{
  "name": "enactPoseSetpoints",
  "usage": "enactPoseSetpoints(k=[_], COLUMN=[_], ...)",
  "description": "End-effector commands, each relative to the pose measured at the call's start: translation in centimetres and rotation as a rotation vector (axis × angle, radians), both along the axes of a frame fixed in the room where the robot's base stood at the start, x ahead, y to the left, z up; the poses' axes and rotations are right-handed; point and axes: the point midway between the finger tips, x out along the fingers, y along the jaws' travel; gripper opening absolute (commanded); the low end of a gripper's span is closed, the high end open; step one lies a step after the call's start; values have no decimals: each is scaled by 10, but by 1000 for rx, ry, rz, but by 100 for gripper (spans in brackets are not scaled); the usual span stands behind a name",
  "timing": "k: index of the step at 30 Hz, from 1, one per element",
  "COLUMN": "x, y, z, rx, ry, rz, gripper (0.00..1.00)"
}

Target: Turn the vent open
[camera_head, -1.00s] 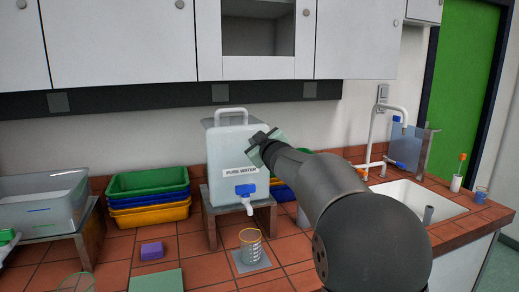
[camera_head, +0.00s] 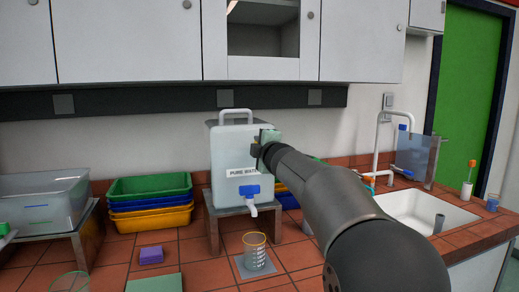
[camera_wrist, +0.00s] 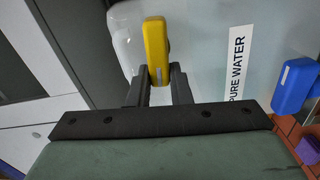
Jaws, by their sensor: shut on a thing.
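The translucent water container (camera_head: 226,150), labelled PURE WATER, stands on a small bench stand (camera_head: 273,222). My gripper (camera_head: 266,138) is at the container's upper right side. In the wrist view, my gripper (camera_wrist: 163,76) is shut on the yellow vent handle (camera_wrist: 156,42), which sticks out past the fingertips. The vent is hidden behind my gripper and arm in the head view. The container's blue tap (camera_head: 249,190) is low on its front, and it also shows at the right of the wrist view (camera_wrist: 295,86).
A glass beaker (camera_head: 255,252) stands under the spout. Stacked coloured trays (camera_head: 150,203) are left of the container. A sink (camera_head: 410,207) with a faucet (camera_head: 378,140) is at the right. Wall cupboards (camera_head: 130,40) hang above.

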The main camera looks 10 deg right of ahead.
Motion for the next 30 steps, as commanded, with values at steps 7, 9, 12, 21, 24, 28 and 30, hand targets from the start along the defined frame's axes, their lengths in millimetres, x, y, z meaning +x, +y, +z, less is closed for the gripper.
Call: enactPoseSetpoints(k=[7,9,12,21,24,28,30], x=[0,0,0,0,0,0,0], y=[0,0,0,0,0,0,0], z=[-4,-4,-4,-4,-4,-4,-4], rx=[-92,-107,-119,-125,-125,-125,-124], ry=[-14,-16,-18,-18,-18,-18,-19], rz=[-1,-1,-1,0,0,0,0], gripper=[0,0,0,0,0,40,40])
